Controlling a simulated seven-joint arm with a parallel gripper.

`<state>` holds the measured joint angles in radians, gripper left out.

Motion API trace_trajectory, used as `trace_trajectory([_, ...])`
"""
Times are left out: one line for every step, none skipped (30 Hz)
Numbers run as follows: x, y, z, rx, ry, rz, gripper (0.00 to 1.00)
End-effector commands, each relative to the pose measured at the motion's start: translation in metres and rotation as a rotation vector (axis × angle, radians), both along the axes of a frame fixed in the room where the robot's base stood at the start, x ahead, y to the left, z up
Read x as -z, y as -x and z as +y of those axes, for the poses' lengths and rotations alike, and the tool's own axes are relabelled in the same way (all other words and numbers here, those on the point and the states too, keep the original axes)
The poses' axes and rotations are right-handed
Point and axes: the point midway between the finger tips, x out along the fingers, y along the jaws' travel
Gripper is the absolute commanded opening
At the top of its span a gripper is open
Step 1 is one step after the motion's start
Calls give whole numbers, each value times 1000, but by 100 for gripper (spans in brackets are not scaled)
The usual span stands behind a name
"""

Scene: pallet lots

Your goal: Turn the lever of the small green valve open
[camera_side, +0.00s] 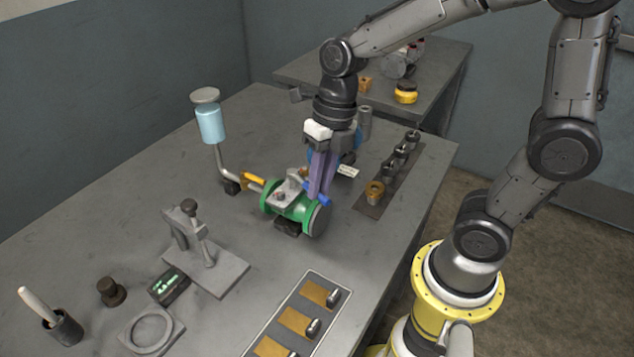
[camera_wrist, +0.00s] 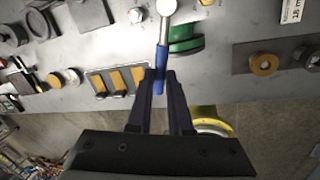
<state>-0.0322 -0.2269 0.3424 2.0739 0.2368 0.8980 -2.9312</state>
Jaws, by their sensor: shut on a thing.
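The green valve (camera_side: 273,201) sits on a dark block on the grey table, with a light metal plate on top. Its flanges (camera_wrist: 186,46) also show in the wrist view. The lever's blue grip (camera_wrist: 161,58) runs down from a round silver head (camera_wrist: 166,7) and passes between my fingertips. In the side view, the blue grip (camera_side: 324,201) sticks out beside my fingers above the valve's right end. My gripper (camera_side: 317,190) points down, its fingers shut on the blue grip; it also shows in the wrist view (camera_wrist: 160,74). The lever's middle is partly hidden in the side view.
A strip of metal fittings (camera_side: 374,192) lies to the right. A tray with brass plates (camera_side: 296,320) is at the front; a metal stand (camera_side: 220,270) is front left.

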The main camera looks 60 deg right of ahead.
Motion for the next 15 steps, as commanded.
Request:
trace_trajectory([-1, -1, 0, -3, -1, -4, 0])
trace_trajectory([-1, -1, 0, -5, -1, -4, 0])
trace_trajectory([-1, -1, -1, -7, -1, -4, 0])
trace_trajectory([-1, -1, -1, -8, -1, -4, 0])
trace_trajectory([-1, -1, -1, -8, -1, -4, 0])
trace_trajectory([-1, -1, -1, -8, -1, -4, 0])
trace_trajectory([-1, -1, -1, -8, -1, -4, 0])
trace_trajectory([-1, -1, -1, -8, -1, -4, 0])
trace_trajectory([-1, -1, -1, -8, -1, -4, 0])
trace_trajectory([-1, -1, -1, -8, -1, -4, 0])
trace_trajectory([-1, -1, -1, -8, -1, -4, 0])
trace_trajectory([-1, -1, -1, -8, -1, -4, 0])
trace_trajectory([-1, -1, -1, -8, -1, -4, 0])
trace_trajectory([-1, -1, -1, -8, -1, -4, 22])
trace_trajectory([-1, -1, -1, -8, -1, -4, 29])
